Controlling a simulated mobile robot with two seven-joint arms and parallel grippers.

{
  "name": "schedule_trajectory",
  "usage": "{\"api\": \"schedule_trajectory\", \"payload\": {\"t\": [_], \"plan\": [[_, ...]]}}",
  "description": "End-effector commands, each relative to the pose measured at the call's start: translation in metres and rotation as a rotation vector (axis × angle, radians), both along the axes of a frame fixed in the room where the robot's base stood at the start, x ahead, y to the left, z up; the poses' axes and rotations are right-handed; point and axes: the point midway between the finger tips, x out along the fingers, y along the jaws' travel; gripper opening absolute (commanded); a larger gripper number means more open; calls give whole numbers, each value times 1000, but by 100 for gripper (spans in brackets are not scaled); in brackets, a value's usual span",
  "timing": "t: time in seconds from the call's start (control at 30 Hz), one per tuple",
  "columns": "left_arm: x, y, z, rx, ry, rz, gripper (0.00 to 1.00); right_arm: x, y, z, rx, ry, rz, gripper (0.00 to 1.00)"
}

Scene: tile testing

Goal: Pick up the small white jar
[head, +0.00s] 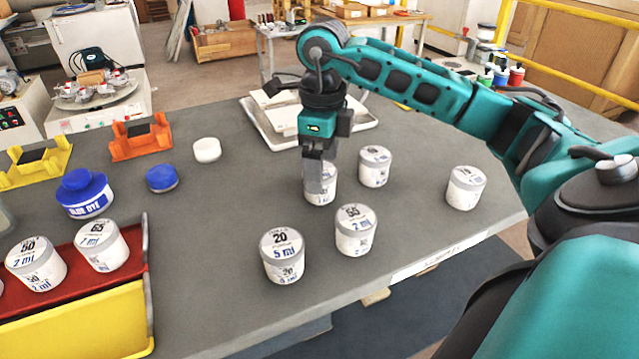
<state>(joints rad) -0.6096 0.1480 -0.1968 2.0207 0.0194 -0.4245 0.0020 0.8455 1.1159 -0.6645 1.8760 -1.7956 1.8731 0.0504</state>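A small plain white jar (207,150) stands upright on the grey table, left of the white tray. My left gripper is out of view.
A white tray (262,124) lies behind my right gripper. The table's middle is clear.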

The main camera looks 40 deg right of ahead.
Motion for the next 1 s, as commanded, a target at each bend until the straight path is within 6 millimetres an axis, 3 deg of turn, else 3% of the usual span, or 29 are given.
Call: {"api": "schedule_trajectory", "payload": {"t": [0.3, 0.57, 1.0], "plan": [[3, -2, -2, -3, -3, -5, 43, 5, -1, -45, 0, 6, 0, 92], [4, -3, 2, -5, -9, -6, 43, 6, -1, -49, 0, 1, 0, 92], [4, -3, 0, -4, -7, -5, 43, 6, -1, -48, 0, 1, 0, 51]]}}
